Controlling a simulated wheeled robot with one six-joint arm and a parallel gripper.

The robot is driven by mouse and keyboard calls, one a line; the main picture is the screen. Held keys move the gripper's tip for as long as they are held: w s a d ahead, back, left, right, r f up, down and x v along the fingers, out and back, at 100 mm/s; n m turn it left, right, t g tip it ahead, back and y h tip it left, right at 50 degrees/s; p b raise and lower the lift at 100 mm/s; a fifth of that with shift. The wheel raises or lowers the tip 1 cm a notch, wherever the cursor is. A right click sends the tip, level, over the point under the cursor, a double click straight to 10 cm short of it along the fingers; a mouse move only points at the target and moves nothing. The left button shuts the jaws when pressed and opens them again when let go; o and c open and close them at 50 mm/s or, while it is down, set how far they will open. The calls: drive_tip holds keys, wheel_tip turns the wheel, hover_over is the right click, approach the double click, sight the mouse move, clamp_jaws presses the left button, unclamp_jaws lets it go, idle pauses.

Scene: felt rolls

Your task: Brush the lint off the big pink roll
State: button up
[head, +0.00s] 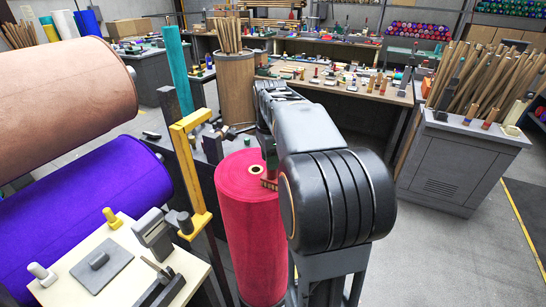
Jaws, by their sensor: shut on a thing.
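The big pink roll (245,225) stands upright in the middle of the head view, with a pale core hole in its top. My dark arm comes in from the right and covers the roll's right side. My gripper (268,160) is mostly hidden behind the arm, at the right edge of the roll's top. It is shut on a brush (269,184) with a reddish-brown bristle end, which reaches the top near the rim. I cannot tell whether the bristles touch the felt. No lint can be made out at this size.
A brown roll (60,85) and a purple roll (85,215) lie at the left. A yellow post (190,170) stands close left of the pink roll. A cream table (125,255) with tools is at the front left. Grey floor (450,240) is clear at the right.

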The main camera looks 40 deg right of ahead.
drive_tip(key=shift+d+r, duration=0.1)
idle(0.3)
drive_tip(key=shift+w+d+p, duration=0.45)
drive_tip(key=shift+d+p, duration=0.05)
drive_tip(key=shift+d, duration=0.3)
drive_tip(key=shift+w+d+p, duration=0.4)
drive_tip(key=shift+d+p, duration=0.1)
drive_tip(key=shift+d, duration=0.25)
drive_tip(key=shift+f, duration=0.2)
drive_tip(key=shift+w+d+r+p, duration=0.1)
drive_tip(key=shift+w+d+p, duration=0.4)
drive_tip(key=shift+d+p, duration=0.35)
drive_tip(key=shift+w+d, duration=0.35)
drive_tip(key=shift+d, duration=0.35)
drive_tip(key=shift+r, duration=0.7)
